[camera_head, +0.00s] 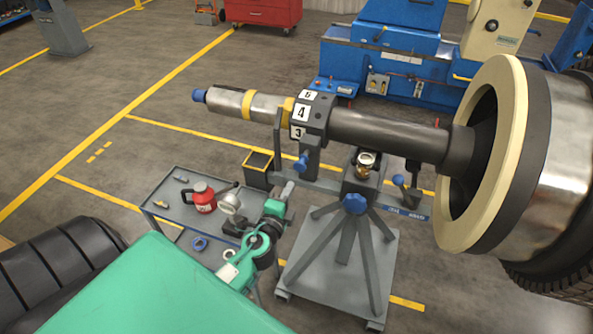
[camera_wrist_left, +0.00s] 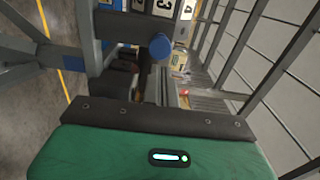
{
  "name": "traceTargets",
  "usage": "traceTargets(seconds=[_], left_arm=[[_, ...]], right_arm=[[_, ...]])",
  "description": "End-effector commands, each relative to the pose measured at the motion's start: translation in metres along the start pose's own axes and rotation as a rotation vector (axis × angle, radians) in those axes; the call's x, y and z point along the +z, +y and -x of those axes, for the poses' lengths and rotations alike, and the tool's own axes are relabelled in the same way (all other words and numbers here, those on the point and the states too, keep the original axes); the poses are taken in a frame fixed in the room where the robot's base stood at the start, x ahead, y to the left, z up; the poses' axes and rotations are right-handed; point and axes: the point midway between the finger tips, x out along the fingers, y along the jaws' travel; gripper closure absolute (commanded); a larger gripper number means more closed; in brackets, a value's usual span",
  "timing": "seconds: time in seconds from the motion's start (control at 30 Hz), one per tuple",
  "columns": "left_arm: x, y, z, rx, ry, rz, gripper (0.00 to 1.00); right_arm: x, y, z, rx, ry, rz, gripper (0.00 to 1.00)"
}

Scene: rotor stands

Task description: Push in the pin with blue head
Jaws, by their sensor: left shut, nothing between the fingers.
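The pin with a blue head (camera_head: 302,161) sticks out of the dark numbered clamp block (camera_head: 310,125) that goes around the steel shaft on the stand. In the left wrist view the pin's round blue head (camera_wrist_left: 160,46) is just beyond my fingertips, below the number labels. My left gripper (camera_head: 289,187) is shut and empty, below and slightly left of the pin in the head view. In the left wrist view the gripper (camera_wrist_left: 163,78) points toward the blue head. I cannot tell whether it touches the head. My right gripper is not in view.
A large rotor ring (camera_head: 482,150) is at the shaft's right end. A low grey table (camera_head: 165,215) with a red can (camera_head: 203,199) stands at left. Open floor lies behind it.

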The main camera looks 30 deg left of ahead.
Motion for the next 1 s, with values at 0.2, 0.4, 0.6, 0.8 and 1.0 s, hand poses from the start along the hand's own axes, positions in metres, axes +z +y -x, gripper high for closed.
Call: traceTargets(seconds=[0.2, 0.4, 0.6, 0.8, 1.0], left_arm=[[0.0, -0.003, -0.037, -0.001, 0.0, -0.001, 1.0], [0.0, -0.001, -0.057, 0.0, 0.0, -0.001, 1.0], [0.0, 0.0, -0.064, 0.0, 0.0, 0.0, 1.0], [0.0, 0.0, -0.064, 0.0, 0.0, 0.0, 1.0], [0.0, 0.001, -0.068, 0.0, 0.0, 0.001, 1.0]], right_arm=[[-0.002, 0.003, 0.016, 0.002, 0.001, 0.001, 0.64], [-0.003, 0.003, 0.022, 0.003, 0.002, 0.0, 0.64], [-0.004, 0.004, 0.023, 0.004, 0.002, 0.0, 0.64], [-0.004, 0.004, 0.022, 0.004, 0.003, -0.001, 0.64], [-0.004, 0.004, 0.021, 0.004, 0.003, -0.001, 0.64]])
